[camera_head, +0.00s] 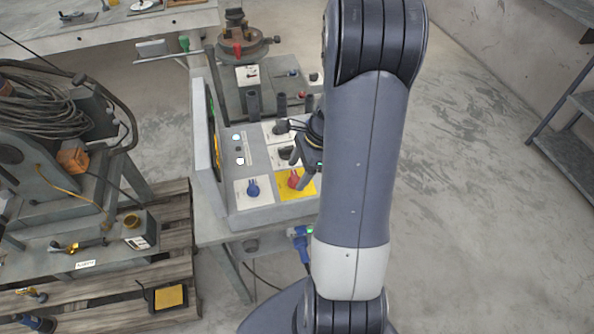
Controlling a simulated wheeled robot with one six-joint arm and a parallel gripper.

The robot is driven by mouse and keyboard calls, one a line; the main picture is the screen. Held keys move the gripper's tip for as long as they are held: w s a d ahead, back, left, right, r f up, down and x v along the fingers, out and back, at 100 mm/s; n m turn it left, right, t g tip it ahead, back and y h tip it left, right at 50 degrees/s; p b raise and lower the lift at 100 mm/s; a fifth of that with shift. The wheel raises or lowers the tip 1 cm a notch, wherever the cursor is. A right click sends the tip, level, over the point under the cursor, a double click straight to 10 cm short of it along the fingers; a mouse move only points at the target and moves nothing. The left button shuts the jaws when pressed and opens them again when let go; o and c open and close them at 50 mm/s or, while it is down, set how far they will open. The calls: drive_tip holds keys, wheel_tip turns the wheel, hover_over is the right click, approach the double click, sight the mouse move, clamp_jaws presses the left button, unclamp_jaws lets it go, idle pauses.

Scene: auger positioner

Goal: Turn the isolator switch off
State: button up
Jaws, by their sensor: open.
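The isolator switch appears to be the red rotary knob (294,179) on a yellow plate (284,194). It sits at the front right of the grey control console (250,214). My gripper (297,155) is dark and partly hidden behind my own arm. It is just above and behind the red knob in the picture, close to the console top. The jaws are open, and I see nothing held in them. Whether a finger touches the knob cannot be told. The right end of the yellow plate is hidden by my arm.
A blue knob (253,188) on a white plate is left of the yellow plate. A black knob (280,127) is farther back. An upright panel (206,130) bounds the console's left side. A pallet (160,262) with machinery stands left; the floor at right is clear.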

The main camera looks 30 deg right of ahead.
drive_tip(key=shift+a+f, duration=0.2)
drive_tip(key=shift+f, duration=0.35)
drive_tip(key=c, duration=1)
